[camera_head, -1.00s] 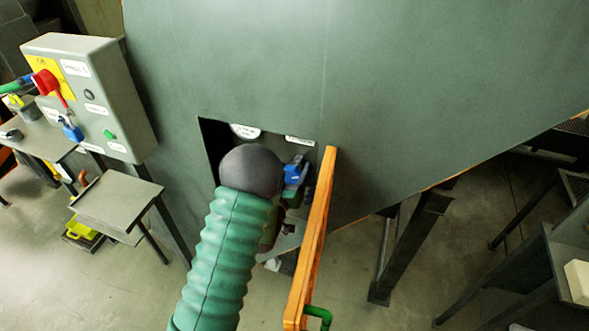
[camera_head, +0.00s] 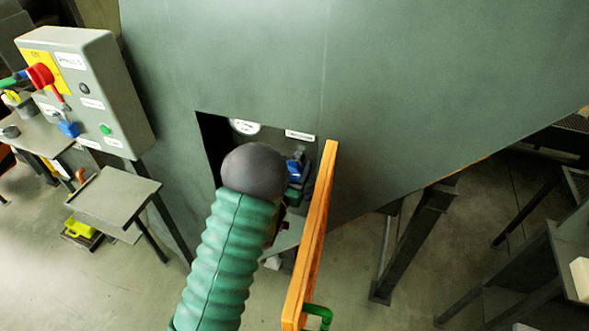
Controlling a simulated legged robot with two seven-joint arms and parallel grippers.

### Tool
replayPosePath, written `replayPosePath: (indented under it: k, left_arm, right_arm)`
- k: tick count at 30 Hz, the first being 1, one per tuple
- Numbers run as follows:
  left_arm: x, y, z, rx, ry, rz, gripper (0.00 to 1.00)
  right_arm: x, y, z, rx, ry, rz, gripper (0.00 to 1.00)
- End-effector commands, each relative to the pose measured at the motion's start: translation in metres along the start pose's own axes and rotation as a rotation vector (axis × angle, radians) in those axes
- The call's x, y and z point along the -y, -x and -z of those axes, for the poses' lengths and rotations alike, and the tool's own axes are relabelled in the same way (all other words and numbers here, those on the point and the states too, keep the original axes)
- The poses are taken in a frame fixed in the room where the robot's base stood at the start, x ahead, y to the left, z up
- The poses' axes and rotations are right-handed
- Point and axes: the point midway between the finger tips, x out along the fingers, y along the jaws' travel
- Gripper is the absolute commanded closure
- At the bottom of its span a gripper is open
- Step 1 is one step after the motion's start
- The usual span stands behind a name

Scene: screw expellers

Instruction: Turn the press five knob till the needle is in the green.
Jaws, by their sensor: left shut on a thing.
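A white gauge dial (camera_head: 245,127) shows at the top of the dark recess in the large grey-green press housing. The recess edge cuts off its upper part, and its needle is too small to read. My left arm, with a green ribbed sleeve and a dark round wrist, reaches into the recess from below. My left gripper (camera_head: 296,172) is at the recess's right side, partly behind the wrist, shut on the press five knob. Blue and dark parts show there, and the knob itself is mostly hidden. My right gripper is out of view.
An orange bar (camera_head: 312,235) stands close along the right side of the recess. A grey control box (camera_head: 112,90) with a red switch is at left, above a small grey table (camera_head: 115,200). Dark steel legs (camera_head: 410,240) stand at right.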

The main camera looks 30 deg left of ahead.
Motion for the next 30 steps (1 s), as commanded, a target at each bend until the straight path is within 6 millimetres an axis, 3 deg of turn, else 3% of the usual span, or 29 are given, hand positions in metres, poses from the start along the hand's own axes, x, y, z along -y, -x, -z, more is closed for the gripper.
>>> replayPosePath:
  k: [15,30]
  left_arm:
    - [-0.001,0.000,-0.001,-0.002,-0.396,0.000,0.79]
    - [-0.002,0.000,-0.001,0.000,-0.524,-0.001,0.79]
  right_arm:
    - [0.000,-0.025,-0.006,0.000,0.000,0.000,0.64]
    - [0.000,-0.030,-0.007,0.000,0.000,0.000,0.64]
